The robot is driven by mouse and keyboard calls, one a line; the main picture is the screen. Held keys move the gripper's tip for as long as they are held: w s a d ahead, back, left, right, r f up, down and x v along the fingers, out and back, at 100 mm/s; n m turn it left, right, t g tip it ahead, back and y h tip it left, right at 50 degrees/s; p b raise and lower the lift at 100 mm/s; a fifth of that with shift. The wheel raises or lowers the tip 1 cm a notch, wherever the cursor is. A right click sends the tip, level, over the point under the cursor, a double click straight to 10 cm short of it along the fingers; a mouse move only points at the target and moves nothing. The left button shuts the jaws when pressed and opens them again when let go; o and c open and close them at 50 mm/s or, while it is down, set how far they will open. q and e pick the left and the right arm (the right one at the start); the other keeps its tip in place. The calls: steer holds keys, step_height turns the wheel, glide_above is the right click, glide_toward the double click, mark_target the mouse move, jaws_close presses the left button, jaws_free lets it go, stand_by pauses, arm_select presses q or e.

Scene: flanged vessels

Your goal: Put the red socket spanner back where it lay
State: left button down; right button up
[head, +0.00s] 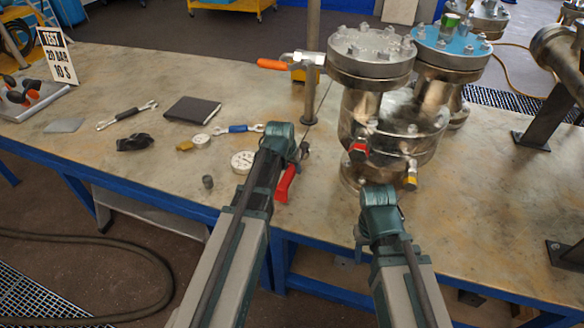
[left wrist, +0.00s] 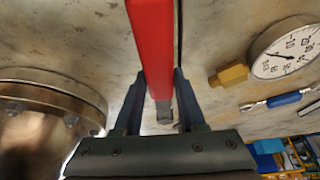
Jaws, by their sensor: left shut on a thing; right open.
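The red socket spanner (head: 286,182) shows beside my left gripper (head: 292,148) in the head view, its red end pointing down in the picture. In the left wrist view the red spanner (left wrist: 152,45) stands between the two fingers of my left gripper (left wrist: 156,100), which is shut on it. A grey socket end shows between the fingers. I cannot tell how far the spanner is above the table (head: 100,165). My right gripper (head: 378,202) is open, in front of the flanged vessel; its fingers are mostly hidden by its own body.
The flanged vessel (head: 370,70) with an orange-handled valve (head: 272,64) stands right of my left gripper. A white dial gauge (head: 243,161), a blue-handled spanner (head: 240,128), a small grey cylinder (head: 208,182) and a black notebook (head: 192,109) lie to the left.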

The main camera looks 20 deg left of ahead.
arm_select(q)
steer(key=shift+f+b, duration=0.3)
steer(key=shift+f, duration=0.05)
steer(key=shift+c, duration=2)
jaws_free()
steer(key=shift+r, duration=0.1)
steer(key=p+v, duration=1.3)
steer(key=shift+r, duration=0.35)
steer(key=shift+s, duration=0.1)
steer(key=s+d+r+m+g+y+p, duration=0.1)
steer(key=s+d+r+p, duration=0.3)
steer(key=s+d, duration=0.4)
steer(key=s+d+r+m+g+p, duration=0.2)
steer(key=s+d+r+g+p, duration=0.2)
steer(key=s+d+p, duration=0.3)
steer(key=s+d+r, duration=0.1)
steer(key=s, duration=0.2)
steer(key=shift+r+y, duration=0.2)
steer(key=shift+y, duration=0.2)
